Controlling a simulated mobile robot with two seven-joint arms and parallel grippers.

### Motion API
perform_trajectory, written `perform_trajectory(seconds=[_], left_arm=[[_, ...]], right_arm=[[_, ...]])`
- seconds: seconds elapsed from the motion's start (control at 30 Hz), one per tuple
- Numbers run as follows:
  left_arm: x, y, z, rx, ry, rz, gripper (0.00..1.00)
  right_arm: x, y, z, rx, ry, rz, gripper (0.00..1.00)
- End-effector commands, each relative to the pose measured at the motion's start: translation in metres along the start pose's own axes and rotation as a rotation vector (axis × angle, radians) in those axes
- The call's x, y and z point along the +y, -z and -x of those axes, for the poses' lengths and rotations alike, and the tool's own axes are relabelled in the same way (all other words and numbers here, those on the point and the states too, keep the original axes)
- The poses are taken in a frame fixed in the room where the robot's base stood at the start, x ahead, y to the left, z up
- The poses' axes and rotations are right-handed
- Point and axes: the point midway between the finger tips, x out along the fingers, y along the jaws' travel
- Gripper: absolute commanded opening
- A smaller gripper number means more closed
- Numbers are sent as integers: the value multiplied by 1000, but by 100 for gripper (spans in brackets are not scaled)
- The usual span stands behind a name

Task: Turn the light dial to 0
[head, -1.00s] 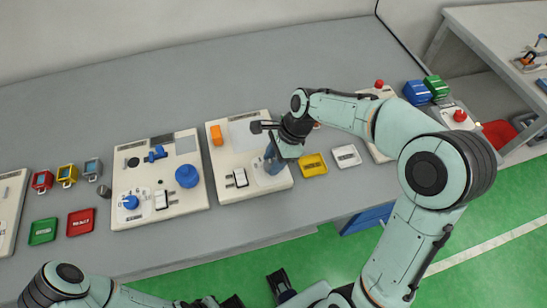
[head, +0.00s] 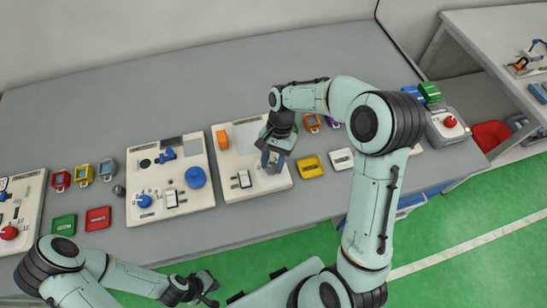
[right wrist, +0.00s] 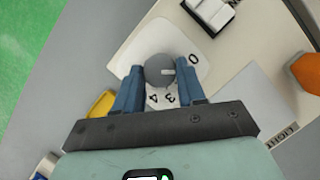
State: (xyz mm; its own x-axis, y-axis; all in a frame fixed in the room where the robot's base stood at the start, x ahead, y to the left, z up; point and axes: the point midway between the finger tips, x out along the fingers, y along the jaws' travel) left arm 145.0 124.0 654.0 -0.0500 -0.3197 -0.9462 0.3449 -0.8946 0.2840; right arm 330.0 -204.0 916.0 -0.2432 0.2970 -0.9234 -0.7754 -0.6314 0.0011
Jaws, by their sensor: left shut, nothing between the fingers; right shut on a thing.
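The light panel is a cream board (head: 240,157) in the middle of the table; its LIGHT label shows in the right wrist view (right wrist: 279,135). Its grey round dial (right wrist: 160,66) has a small pale mark on its right side, and the digits 0, 3 and 4 show around it. I cannot tell which digit the mark points at. My right gripper (head: 273,163) is shut on the dial, one blue finger on each side; it hides the dial in the head view. My left gripper (head: 208,290) is shut and empty, low in front of the table.
A second panel with a blue dial (head: 144,201) and a blue round knob (head: 195,177) stands left of the light panel. A white rocker switch (head: 242,179) is beside the dial. A yellow tray (head: 310,166) and a white tray (head: 341,159) lie close to the right.

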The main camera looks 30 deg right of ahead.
Motion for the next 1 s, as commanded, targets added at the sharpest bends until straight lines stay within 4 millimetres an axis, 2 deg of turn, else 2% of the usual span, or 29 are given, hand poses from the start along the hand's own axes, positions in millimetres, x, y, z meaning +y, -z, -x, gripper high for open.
perform_trajectory(seconds=[0.4,1.0], left_arm=[[9,11,15,15,-5,-5,0],[10,13,17,17,-6,-6,0]], right_arm=[[-3,0,2,4,-86,211,9],[-3,1,0,4,-104,256,9]])
